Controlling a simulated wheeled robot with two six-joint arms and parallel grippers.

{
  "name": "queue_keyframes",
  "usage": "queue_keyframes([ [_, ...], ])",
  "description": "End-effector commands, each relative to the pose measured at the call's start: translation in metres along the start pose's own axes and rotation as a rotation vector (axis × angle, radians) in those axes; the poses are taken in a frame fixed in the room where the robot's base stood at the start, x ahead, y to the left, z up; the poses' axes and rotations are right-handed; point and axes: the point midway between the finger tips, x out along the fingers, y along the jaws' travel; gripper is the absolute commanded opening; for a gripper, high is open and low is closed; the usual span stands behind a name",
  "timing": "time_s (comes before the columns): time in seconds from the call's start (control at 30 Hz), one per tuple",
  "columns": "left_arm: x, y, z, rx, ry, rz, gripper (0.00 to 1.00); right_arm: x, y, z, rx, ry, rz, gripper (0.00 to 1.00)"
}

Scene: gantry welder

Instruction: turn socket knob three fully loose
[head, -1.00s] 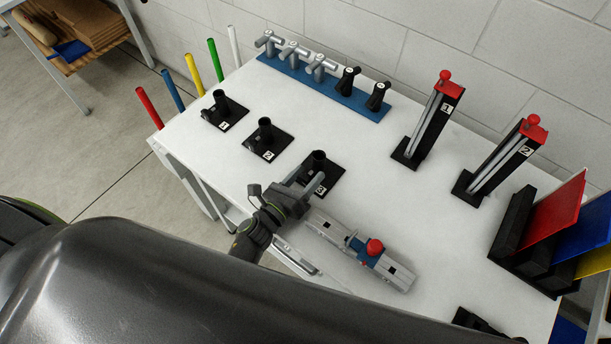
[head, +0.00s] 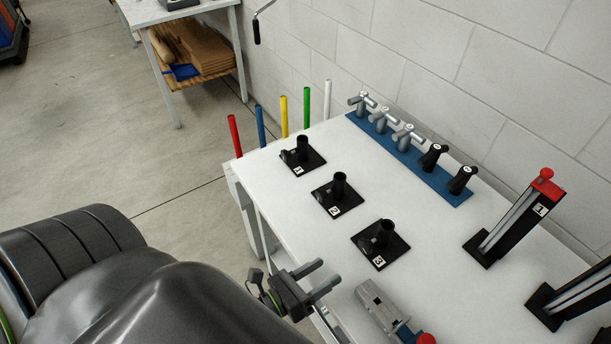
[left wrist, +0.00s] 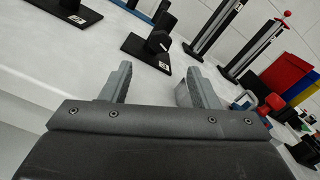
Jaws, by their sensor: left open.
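Socket three (head: 381,246) is a black upright tube on a square black base plate labelled 3, with a dark knob (head: 367,247) on its left side. It also shows in the left wrist view (left wrist: 150,42), beyond the fingers, where the knob (left wrist: 158,41) faces me. Sockets one (head: 302,157) and two (head: 333,195) stand in a row behind it. My left gripper (head: 318,277) is open and empty, at the table's near left edge, short of socket three and apart from it. My right gripper is not in view.
A grey fixture with a blue and red clamp (head: 385,312) lies right of my left gripper. A blue rack (head: 410,157) with grey and black handles stands at the back. Black stands with red tops (head: 515,220) are at right. Coloured rods (head: 284,117) line the left edge.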

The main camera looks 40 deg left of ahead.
Motion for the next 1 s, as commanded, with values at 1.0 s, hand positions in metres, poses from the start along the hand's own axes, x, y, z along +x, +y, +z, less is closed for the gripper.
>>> queue_keyframes([
  [1.0, -0.027, 0.008, -0.008, 0.087, 0.017, -0.024, 0.55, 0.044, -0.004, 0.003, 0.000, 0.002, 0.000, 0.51],
])
